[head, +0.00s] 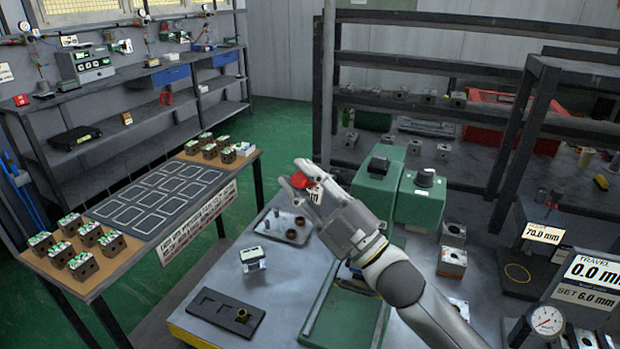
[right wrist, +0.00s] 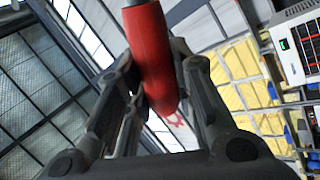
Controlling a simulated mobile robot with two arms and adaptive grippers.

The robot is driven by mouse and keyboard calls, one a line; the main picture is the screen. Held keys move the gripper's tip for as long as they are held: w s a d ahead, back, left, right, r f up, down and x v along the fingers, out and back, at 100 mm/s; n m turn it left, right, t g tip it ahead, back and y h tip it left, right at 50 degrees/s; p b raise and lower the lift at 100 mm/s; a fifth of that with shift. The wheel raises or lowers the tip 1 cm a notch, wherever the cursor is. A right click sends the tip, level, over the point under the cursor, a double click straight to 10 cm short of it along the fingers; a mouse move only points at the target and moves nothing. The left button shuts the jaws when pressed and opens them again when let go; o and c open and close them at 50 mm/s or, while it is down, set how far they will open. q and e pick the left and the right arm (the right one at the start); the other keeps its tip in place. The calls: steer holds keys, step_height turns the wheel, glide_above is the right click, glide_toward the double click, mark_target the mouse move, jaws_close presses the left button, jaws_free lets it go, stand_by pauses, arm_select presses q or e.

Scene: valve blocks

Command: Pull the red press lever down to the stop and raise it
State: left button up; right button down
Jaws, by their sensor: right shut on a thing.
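The red press lever's grip (right wrist: 152,60) shows between the fingers in the right wrist view, with a grey rod at its upper end. A small red part of the lever (head: 300,181) also shows in the head view at the fingertips. My right gripper (head: 301,186) is shut on this red grip; it also shows in the right wrist view (right wrist: 155,85). The green press (head: 381,185) stands on the bench just right of the gripper, partly hidden by my right arm. A travel display (head: 590,271) at the lower right reads 0.0 mm. My left gripper is not in view.
The grey bench (head: 220,269) carries a black tray (head: 225,313), a small white-topped block (head: 252,259) and a dark tray with round parts (head: 284,228). Metal blocks (head: 453,235) stand right of the press. A side table (head: 107,265) with several valve blocks is at left.

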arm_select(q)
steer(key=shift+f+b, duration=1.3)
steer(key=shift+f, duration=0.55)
arm_select(e)
steer(key=shift+s+a+f+n+g+y, duration=0.1)
steer(key=shift+s+f+n+g+y, duration=0.15)
steer(key=shift+f+n, duration=0.25)
steer(key=shift+s+a+f+n+g+y, duration=0.1)
steer(key=shift+s+f+n+g+y, duration=0.1)
steer(key=shift+f+n+y, duration=0.25)
steer(key=shift+s+f+n+g+y, duration=0.15)
steer(key=shift+f+n+g+y, duration=0.1)
steer(key=shift+f+n, duration=0.3)
steer(key=c, duration=1.2)
jaws_free()
steer(key=v, duration=1.2)
steer(key=shift+r, duration=0.15)
